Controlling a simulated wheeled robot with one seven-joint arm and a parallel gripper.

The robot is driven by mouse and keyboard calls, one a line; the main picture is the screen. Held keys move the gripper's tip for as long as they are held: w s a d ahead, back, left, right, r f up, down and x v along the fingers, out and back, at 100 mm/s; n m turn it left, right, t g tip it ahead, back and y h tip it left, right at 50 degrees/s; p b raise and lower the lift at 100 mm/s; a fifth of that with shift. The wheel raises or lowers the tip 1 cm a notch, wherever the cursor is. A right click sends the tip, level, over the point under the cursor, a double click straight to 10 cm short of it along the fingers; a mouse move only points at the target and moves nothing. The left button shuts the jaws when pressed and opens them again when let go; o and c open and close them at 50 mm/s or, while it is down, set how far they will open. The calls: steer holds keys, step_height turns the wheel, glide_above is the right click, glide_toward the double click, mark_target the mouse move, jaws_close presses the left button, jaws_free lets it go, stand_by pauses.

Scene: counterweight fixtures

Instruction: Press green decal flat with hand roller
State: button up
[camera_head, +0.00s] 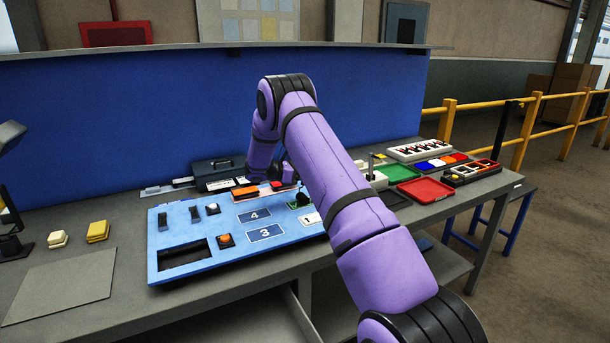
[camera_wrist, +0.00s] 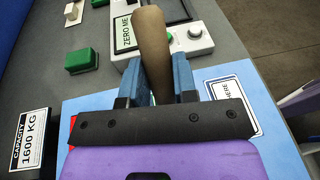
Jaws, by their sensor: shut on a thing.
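My gripper (camera_wrist: 157,78) has its blue fingers closed on a tan, rounded handle (camera_wrist: 152,40), which rises between them in the wrist view. I take it for the hand roller's handle; its roller end is not visible. A green panel reading ZERO ME (camera_wrist: 124,33) lies on a white device (camera_wrist: 195,42) beyond the handle. I cannot tell whether this panel is the green decal. In the head view my gripper is mostly hidden behind my arm, over the far part of the light blue board (camera_head: 185,225).
A green block (camera_wrist: 82,59) stands left of the handle. The board carries numbered panels (camera_head: 265,232) and a dark rectangular opening (camera_head: 184,254). A grey mat (camera_head: 60,285) is bare at left.

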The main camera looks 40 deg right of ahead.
steer(key=shift+r, duration=0.15)
stand_by(0.4)
steer(key=shift+r, duration=0.35)
steer(key=shift+d, duration=0.1)
steer(key=shift+s+d, duration=0.2)
steer(key=shift+d, duration=0.6)
steer(key=shift+s+d, duration=0.2)
steer(key=shift+d, duration=0.55)
steer(key=shift+f, duration=0.55)
stand_by(1.1)
steer(key=shift+r, duration=3.55)
